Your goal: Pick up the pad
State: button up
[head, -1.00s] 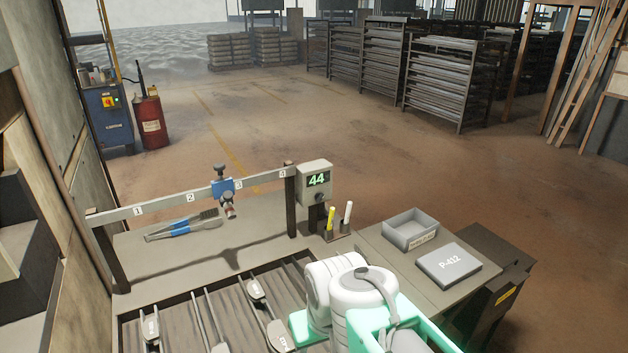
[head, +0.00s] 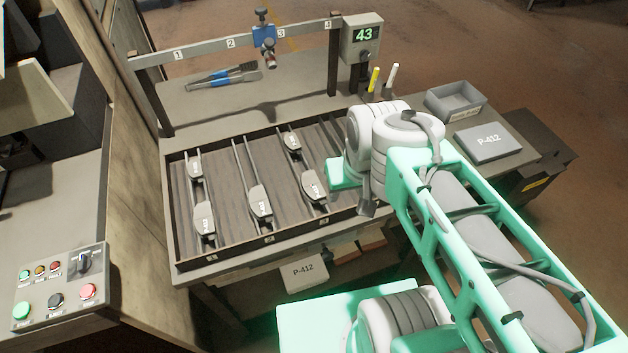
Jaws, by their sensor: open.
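I cannot tell which one the task means. My gripper (head: 367,198) shows only in part, as a dark piece under the white wrist at the tray's right end. It is open, to the right of the visible pads; my arm hides the tray's right end.
A gauge rail (head: 205,49) with a blue clamp (head: 264,37) and a counter reading 43 (head: 362,36) stands behind the tray. A brush-like tool (head: 222,77) lies there.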

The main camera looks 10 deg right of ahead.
aim_at(311, 187)
jog(key=u, duration=2.05)
jog(key=k, duration=0.9)
jog(key=u, duration=0.95)
